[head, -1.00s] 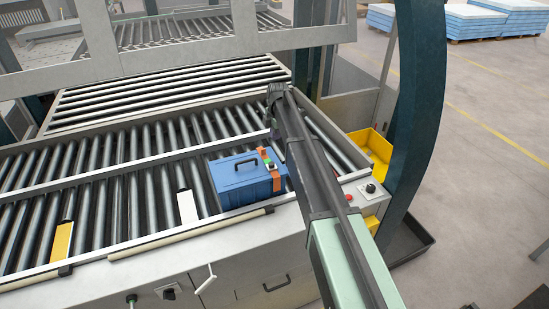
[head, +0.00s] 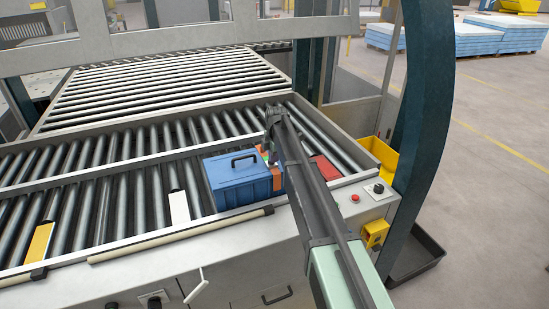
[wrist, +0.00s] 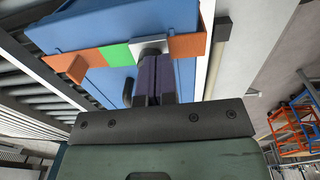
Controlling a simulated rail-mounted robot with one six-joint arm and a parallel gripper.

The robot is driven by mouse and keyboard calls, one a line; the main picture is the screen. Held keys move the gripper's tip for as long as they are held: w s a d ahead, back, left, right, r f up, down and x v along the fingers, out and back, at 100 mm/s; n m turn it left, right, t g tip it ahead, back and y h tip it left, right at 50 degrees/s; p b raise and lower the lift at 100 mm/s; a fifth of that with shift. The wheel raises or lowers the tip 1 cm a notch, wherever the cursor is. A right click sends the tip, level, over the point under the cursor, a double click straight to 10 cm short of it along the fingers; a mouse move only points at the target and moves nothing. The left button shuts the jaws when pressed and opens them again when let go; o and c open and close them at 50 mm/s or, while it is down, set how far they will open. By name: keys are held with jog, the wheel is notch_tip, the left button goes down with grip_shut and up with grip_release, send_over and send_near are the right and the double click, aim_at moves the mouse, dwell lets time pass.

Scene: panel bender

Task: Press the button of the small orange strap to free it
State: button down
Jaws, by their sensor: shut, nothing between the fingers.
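A blue box (head: 238,182) with a dark handle stands on the rollers in the head view. A small orange strap (head: 277,178) runs over its right end, partly hidden by my arm. In the wrist view the strap (wrist: 190,47) crosses the blue box (wrist: 120,24), with a green patch (wrist: 117,54) and a silver buckle (wrist: 181,46) on it. My gripper (head: 268,152) also shows at the strap in the head view.
A red flat object (head: 325,167) lies on the rollers right of my arm. A control panel with a red button (head: 355,198) and a black knob (head: 379,189) is at the front right. A yellow bin (head: 382,155) and a dark blue post (head: 417,130) stand beyond. Rollers left of the box are mostly clear.

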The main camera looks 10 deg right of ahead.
aim_at(276, 169)
notch_tip(276, 169, down, 2)
jog(key=shift+f+b, duration=0.1)
jog(key=shift+b, duration=1)
jog(key=shift+s, duration=0.4)
jog(key=shift+w+r, duration=0.1)
jog(key=shift+r, duration=0.2)
jog(key=shift+r+p, duration=0.2)
jog(key=shift+p, duration=0.2)
notch_tip(276, 169, up, 14)
jog(key=p, duration=1.3)
jog(key=shift+s+d+f+p, duration=0.25)
jog(key=shift+s+d+p, duration=0.05)
jog(key=shift+s+p, duration=0.1)
